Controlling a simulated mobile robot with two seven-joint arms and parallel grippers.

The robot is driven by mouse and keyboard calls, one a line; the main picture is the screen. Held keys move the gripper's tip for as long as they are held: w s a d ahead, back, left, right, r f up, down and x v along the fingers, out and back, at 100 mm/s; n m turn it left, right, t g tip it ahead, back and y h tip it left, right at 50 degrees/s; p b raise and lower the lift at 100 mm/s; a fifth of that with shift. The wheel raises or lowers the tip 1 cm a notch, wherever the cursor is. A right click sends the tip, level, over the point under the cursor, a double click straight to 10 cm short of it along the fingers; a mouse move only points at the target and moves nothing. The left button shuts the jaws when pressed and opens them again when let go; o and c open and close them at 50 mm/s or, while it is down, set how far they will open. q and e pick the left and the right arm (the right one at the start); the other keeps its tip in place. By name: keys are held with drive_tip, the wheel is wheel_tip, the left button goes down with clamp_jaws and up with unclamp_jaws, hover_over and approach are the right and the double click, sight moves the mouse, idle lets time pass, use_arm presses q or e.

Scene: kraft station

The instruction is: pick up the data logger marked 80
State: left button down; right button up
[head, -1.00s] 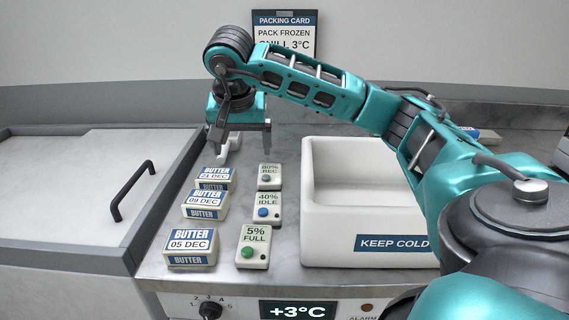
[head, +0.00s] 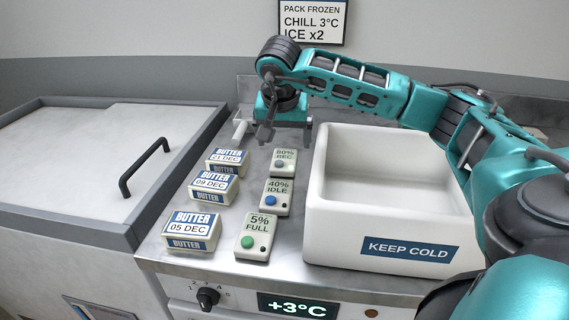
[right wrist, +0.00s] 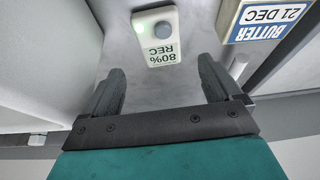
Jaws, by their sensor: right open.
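The data logger marked 80% REC (head: 284,162) is a small white block with a grey-blue button, the farthest in a column of three on the metal counter. In the right wrist view the logger (right wrist: 158,38) lies ahead of the fingertips, its text upside down, with a lit green dot. My right gripper (head: 286,138) is open and empty, just behind and above the logger, pointing down. In the right wrist view its two fingers (right wrist: 162,80) are spread, with the logger beyond the gap between them. My left gripper is not in view.
Loggers marked 40% IDLE (head: 277,196) and 5% FULL (head: 254,236) stand nearer. Butter packs (head: 227,161) form a column close on the left. The white KEEP COLD bin (head: 345,225) stands on the right. A lidded chest (head: 80,160) with a handle is at left.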

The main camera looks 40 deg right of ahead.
sight(284, 158)
drive_tip(key=shift+a+x, duration=0.15)
drive_tip(key=shift+x, duration=1.35)
drive_tip(key=shift+a+x, duration=0.1)
drive_tip(key=shift+x, duration=1.4)
drive_tip(key=shift+c, duration=0.4)
drive_tip(key=c, duration=1.1)
